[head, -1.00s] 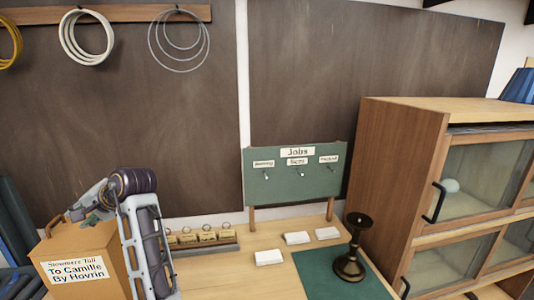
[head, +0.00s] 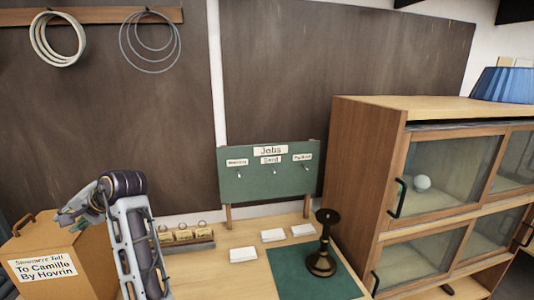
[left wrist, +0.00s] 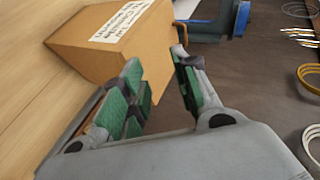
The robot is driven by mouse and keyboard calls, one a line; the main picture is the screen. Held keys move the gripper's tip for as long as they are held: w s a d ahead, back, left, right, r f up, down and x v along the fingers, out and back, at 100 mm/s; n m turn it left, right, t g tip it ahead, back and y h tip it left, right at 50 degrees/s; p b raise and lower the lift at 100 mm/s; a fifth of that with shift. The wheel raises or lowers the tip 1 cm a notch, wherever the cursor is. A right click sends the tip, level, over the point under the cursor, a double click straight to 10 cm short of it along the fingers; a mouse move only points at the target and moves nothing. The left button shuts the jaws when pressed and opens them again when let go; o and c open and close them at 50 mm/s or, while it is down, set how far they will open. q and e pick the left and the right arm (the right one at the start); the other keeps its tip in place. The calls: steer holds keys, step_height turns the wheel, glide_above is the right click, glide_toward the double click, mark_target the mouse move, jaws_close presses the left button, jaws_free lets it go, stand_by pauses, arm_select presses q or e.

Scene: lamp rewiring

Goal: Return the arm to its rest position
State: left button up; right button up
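My left arm comes in at the lower left of the head view, and its gripper (head: 72,212) is beside the top of the cardboard-coloured box (head: 95,262). In the left wrist view the left gripper (left wrist: 160,85) has its two green-padded fingers spread apart with nothing between them. The box (left wrist: 150,50) lies just beyond the fingers in that view; I cannot tell whether they touch it. My right gripper is not in view.
A dark lamp stand (head: 322,245) stands on a green mat (head: 290,275). White cards (head: 273,235) lie before the green Jobs board (head: 268,180). A glass-fronted cabinet (head: 370,160) blocks the right side, with a blue shade (head: 505,85) on top. Wire coils (head: 58,42) hang at upper left.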

arm_select(q)
steer(key=s+d+f+m+t+h, duration=0.15)
steer(key=d+f, duration=0.25)
steer(key=f, duration=0.4)
steer(key=s+d+f+t+h, duration=0.1)
steer(key=d+f+h, duration=0.1)
steer(key=d+f, duration=0.35)
steer(key=s+d+f+m+t+h, duration=0.1)
steer(key=d+f+t+h, duration=0.15)
steer(key=f, duration=0.65)
steer(key=s+d+f+g+h, duration=0.3)
steer(key=s+d+f+h, duration=0.3)
steer(key=s+d+f, duration=0.85)
steer(key=s+f+g+b, duration=0.1)
steer(key=s+f, duration=0.1)
steer(key=f, duration=1.4)
steer(key=s+f+g, duration=0.1)
steer(key=s+f, duration=0.1)
steer(key=f, duration=1.4)
steer(key=s+a+f+g+b, duration=0.1)
steer(key=s+a+f, duration=0.2)
steer(key=s+f, duration=1.8)
steer(key=shift+s+m, duration=0.35)
steer(key=shift+s, duration=0.15)
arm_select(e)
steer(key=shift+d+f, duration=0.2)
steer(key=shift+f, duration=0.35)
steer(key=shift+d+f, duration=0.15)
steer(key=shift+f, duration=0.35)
